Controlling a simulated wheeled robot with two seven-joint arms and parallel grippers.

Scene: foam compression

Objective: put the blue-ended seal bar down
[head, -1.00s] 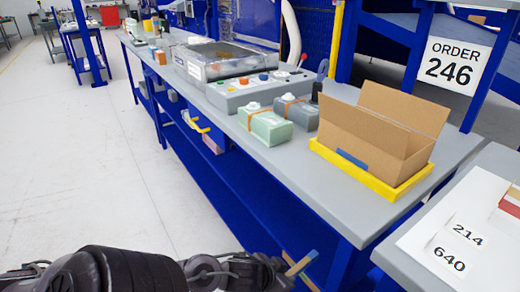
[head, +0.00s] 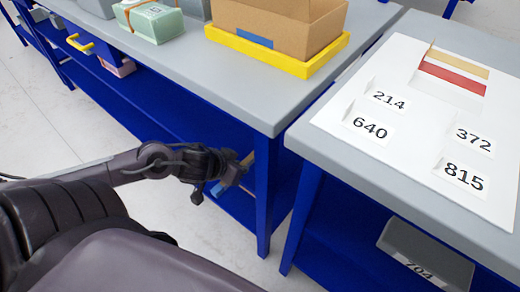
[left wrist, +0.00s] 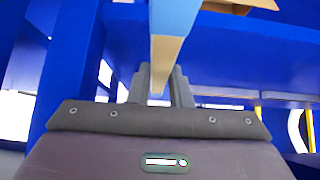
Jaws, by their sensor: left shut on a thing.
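The blue-ended seal bar (left wrist: 167,49) is a tan strip with a blue end. My left gripper (left wrist: 159,88) is shut on its tan part, and the blue end points away from the gripper, at the top of the left wrist view. In the head view the bar (head: 233,183) shows small at my left gripper (head: 222,171), in front of the blue bench leg and below the tabletop level in the picture. A white board (head: 345,108) on the right-hand table carries a red strip (head: 452,78) and a tan strip (head: 459,62). My right gripper is not in view.
The board has labels 214, 640, 372 and 815 (head: 464,177). An open carton (head: 285,27) stands in a yellow tray (head: 262,54) on the bench. A grey bin marked 704 (head: 428,252) sits under the right-hand table. Bare grey bench (head: 215,85) lies left of the tray.

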